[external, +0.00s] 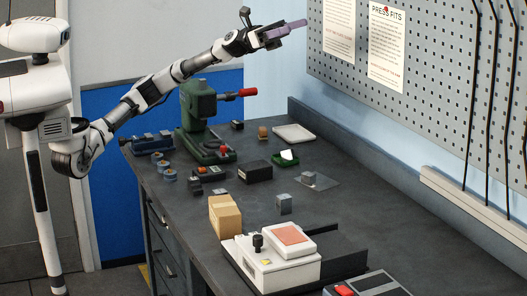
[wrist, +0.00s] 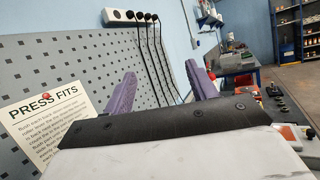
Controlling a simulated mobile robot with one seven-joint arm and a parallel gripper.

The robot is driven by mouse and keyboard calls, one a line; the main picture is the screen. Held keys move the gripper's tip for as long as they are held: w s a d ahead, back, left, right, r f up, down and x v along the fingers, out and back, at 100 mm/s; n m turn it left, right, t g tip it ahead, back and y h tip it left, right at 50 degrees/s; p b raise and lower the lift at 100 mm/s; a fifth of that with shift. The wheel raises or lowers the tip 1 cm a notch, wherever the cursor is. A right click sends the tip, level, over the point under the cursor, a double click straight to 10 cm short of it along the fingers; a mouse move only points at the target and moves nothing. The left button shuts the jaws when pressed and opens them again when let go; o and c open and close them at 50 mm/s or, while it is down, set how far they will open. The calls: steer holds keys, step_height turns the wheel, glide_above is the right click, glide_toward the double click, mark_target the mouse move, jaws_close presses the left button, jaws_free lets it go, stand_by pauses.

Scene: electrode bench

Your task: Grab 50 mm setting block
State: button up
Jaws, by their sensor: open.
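My gripper (external: 286,29) is raised high above the bench, near the pegboard, far from everything on the bench top. Its two purple fingers stand apart in the wrist view (wrist: 161,70), with nothing between them. A small grey block (external: 284,203) stands on the bench near the cardboard box. Another grey block (external: 309,178) sits on a thin flat plate. Small dark blocks (external: 197,188) lie near the left edge. No size marking is readable, so I cannot tell which one is the 50 mm setting block.
A green press (external: 197,115) with a red handle stands at the back left. A cardboard box (external: 225,215) and a white machine (external: 262,262) are in front. A black box (external: 258,171) lies mid-bench. The pegboard (external: 430,90) rises at right. The bench's right middle is clear.

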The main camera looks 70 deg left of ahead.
step_height(320, 180, down, 21)
steer(key=d+m+g+y, duration=0.1)
steer(key=m+g+y, duration=0.1)
steer(key=g+y, duration=0.2)
steer(key=m+g+y+b, duration=0.1)
steer(key=g+y+b, duration=0.15)
steer(key=g, duration=0.25)
glide_toward(287, 203)
steer(key=p+x, duration=0.1)
steer(key=x, duration=0.1)
steer(key=p+x, duration=0.1)
steer(key=x, duration=0.1)
steer(key=shift+s+d+f, duration=0.1)
steer(key=shift+s+d, duration=0.05)
steer(key=shift+s, duration=0.05)
steer(key=p+x, duration=0.2)
steer(key=x, duration=0.3)
steer(key=shift+w+d, duration=0.15)
steer(key=shift+d, duration=0.05)
steer(key=shift+d+f, duration=0.25)
steer(key=shift+d, duration=0.05)
steer(key=c, duration=1.2)
jaws_close()
